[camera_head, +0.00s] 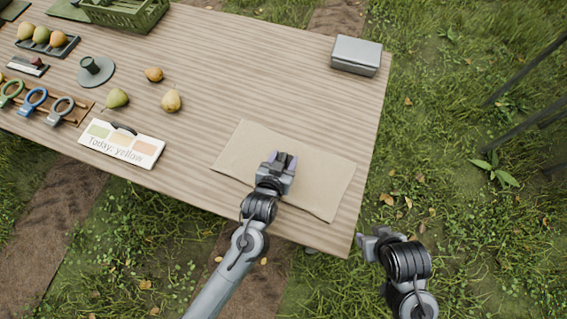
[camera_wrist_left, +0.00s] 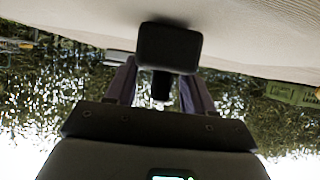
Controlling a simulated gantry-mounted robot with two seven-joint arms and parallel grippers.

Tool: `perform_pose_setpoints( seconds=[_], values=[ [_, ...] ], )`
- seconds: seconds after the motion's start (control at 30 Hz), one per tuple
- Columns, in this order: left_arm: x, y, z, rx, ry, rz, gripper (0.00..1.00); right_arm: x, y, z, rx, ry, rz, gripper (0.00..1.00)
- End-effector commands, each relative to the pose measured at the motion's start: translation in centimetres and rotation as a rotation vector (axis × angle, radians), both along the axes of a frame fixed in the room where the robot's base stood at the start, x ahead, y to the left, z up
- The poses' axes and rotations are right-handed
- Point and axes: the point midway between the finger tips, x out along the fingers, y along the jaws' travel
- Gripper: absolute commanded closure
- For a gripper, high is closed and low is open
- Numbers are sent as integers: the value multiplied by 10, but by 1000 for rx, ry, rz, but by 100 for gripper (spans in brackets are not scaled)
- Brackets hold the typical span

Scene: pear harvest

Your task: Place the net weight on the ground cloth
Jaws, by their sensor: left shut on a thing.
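The tan ground cloth (camera_head: 325,189) lies flat on the wooden table near its front edge. My left gripper (camera_head: 284,160) is over the cloth and is shut on a small dark block, which I take for the net weight. In the left wrist view the dark block (camera_wrist_left: 168,47) sits between the fingertips of the left gripper (camera_wrist_left: 160,80), against the pale cloth surface (camera_wrist_left: 80,22). Whether the block touches the cloth is not clear. My right gripper (camera_head: 372,242) is off the table, above the grass; its jaws are not clear.
A grey box (camera_head: 357,55) stands at the table's far right. Loose pears (camera_head: 172,101), a sign card (camera_head: 122,144) reading "Today: yellow", ringed tools (camera_head: 35,100), a grey stand (camera_head: 95,71) and a green crate (camera_head: 122,12) are at left. The table between is clear.

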Motion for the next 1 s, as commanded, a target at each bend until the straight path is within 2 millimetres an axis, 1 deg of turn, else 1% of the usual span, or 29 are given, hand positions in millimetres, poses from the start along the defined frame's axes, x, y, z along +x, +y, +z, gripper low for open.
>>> perform_pose_setpoints(
  seconds=[0.03, 0.07, 0.43, 0.8, 0.93, 0.97, 1.0],
  values=[
    [0, 0, -5, -2, -3, 0, 96, 0, 0, -8, 1, 1, -1, 53],
    [0, 0, -5, -2, -4, 0, 96, 0, 0, -9, 1, 1, -2, 53],
    [0, 0, -5, -1, -2, 0, 96, 0, 3, -6, 11, 0, -7, 53],
    [-1, 1, -20, 4, 7, 0, 96, 0, 3, -5, 12, 0, -7, 53],
    [-2, 2, -23, 6, 12, 3, 96, 0, 3, -6, 11, 0, -6, 53],
    [-2, 3, -24, 8, 14, 3, 42, 0, 3, -6, 10, 0, -5, 53],
    [-3, 3, -25, 9, 15, 3, 36, 0, 2, -6, 8, -1, -5, 53]
  ],
)
